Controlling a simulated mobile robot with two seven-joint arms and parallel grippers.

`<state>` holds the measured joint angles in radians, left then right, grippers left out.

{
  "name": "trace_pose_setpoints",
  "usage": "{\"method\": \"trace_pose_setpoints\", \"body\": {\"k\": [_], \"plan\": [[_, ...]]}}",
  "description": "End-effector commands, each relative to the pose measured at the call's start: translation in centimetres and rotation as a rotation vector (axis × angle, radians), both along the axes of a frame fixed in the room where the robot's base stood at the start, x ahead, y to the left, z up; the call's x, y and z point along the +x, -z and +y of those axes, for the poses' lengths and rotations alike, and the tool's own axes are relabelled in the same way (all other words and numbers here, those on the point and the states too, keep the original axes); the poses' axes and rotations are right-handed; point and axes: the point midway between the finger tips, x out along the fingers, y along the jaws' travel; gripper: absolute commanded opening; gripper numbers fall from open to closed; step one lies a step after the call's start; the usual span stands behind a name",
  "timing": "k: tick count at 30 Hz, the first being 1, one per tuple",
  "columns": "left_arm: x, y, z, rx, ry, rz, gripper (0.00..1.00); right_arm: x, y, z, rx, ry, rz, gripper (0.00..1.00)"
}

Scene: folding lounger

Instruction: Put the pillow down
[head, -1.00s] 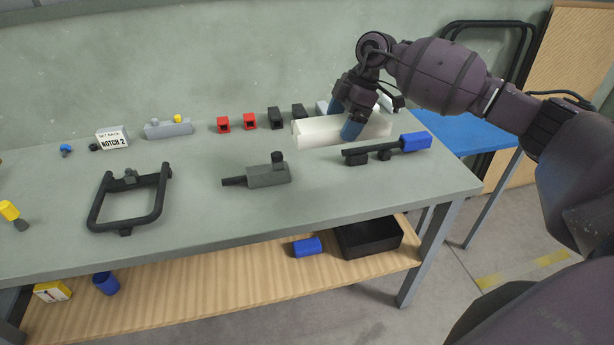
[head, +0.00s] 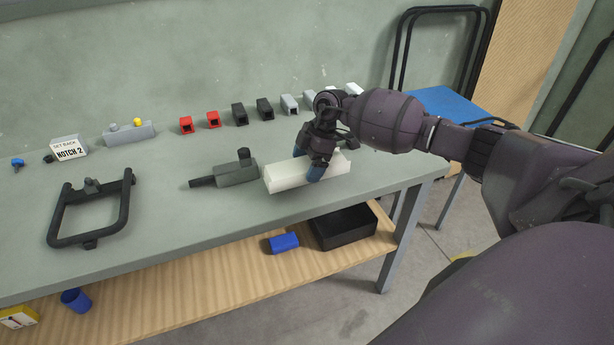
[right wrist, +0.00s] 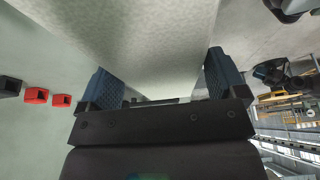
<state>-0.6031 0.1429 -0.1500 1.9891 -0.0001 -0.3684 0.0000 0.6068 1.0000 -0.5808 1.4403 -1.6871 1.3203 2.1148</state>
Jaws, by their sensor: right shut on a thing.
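The pillow (head: 285,177) is a white, long, block-like cushion over the front right part of the grey-green workbench (head: 150,215). My right gripper (head: 318,166) comes down from above and is shut on it near its right part, with a blue fingertip on the near face. In the right wrist view the pillow (right wrist: 145,40) fills the space between the two blue fingers (right wrist: 165,85). I cannot tell whether its underside touches the bench. My left gripper is not in view.
A dark grey clamp-like part (head: 232,173) lies just left of the pillow. A black U-shaped frame (head: 90,210) lies further left. Red, black and grey blocks (head: 239,114) line the back. A black bin (head: 343,228) and blue block (head: 284,243) are on the lower shelf.

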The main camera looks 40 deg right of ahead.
Motion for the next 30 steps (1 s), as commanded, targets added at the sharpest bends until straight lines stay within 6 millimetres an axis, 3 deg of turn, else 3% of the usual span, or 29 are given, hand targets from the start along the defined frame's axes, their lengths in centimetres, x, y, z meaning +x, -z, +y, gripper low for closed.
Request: {"method": "trace_pose_setpoints", "body": {"k": [7, 19, 20, 21, 30], "plan": [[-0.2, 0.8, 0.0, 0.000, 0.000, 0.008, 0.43, -0.1, 4.1, 0.1, 0.002, 0.000, 0.004, 0.64], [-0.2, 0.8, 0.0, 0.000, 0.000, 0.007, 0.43, 0.0, 4.6, 0.0, 0.000, 0.000, 0.001, 0.64], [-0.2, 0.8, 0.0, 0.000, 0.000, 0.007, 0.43, 0.0, 4.6, 0.0, 0.000, -0.001, 0.002, 0.93], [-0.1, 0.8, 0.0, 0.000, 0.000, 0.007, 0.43, 0.0, 4.6, 0.0, 0.000, -0.001, 0.002, 0.99], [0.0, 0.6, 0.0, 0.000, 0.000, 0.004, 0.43, 0.0, 4.3, 0.0, 0.000, 0.000, 0.001, 1.00]]}}
